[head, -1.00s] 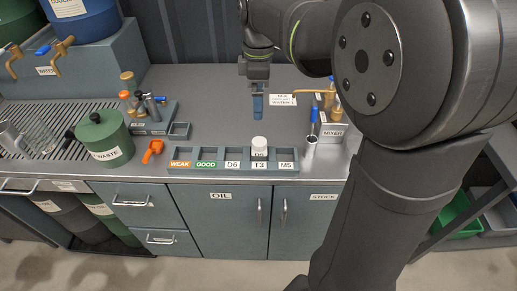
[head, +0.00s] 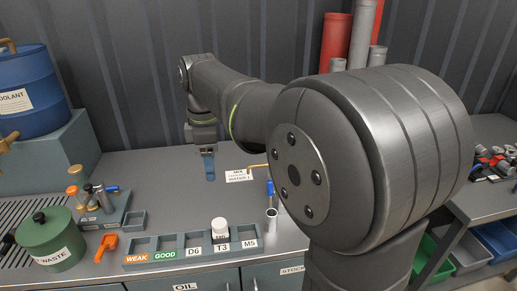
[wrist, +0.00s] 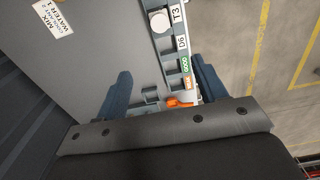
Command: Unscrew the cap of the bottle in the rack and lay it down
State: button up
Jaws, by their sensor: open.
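The bottle (head: 220,238) stands upright in the T3 slot of the long grey rack (head: 138,267), and its white cap (head: 219,224) is on top. In the wrist view the cap (wrist: 159,21) shows from above at the upper middle, beside the T3 label. My gripper (head: 209,176) is beyond the rack in the head view, raised over the bench and apart from the bottle. In the wrist view its two blue fingers (wrist: 163,85) are spread wide with nothing between them gripped.
A green waste pot (head: 52,241), an orange clip-like tool (head: 106,247) and a holder with small bottles (head: 100,215) stand left of the rack. The bench (head: 155,185) behind the rack is mostly clear.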

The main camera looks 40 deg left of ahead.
notch_tip(320, 180, down, 3)
jog(key=m, duration=0.6)
send_near(220, 223)
jog(key=shift+m, duration=0.3)
notch_tip(220, 223, down, 9)
jog(key=shift+r, duration=0.2)
jog(key=shift+c, duration=0.5)
jog(key=c, duration=0.9)
jog(key=shift+o, duration=0.4)
jog(key=shift+c, duration=0.4)
jog(key=n, duration=0.4)
jog(key=shift+n, duration=0.3)
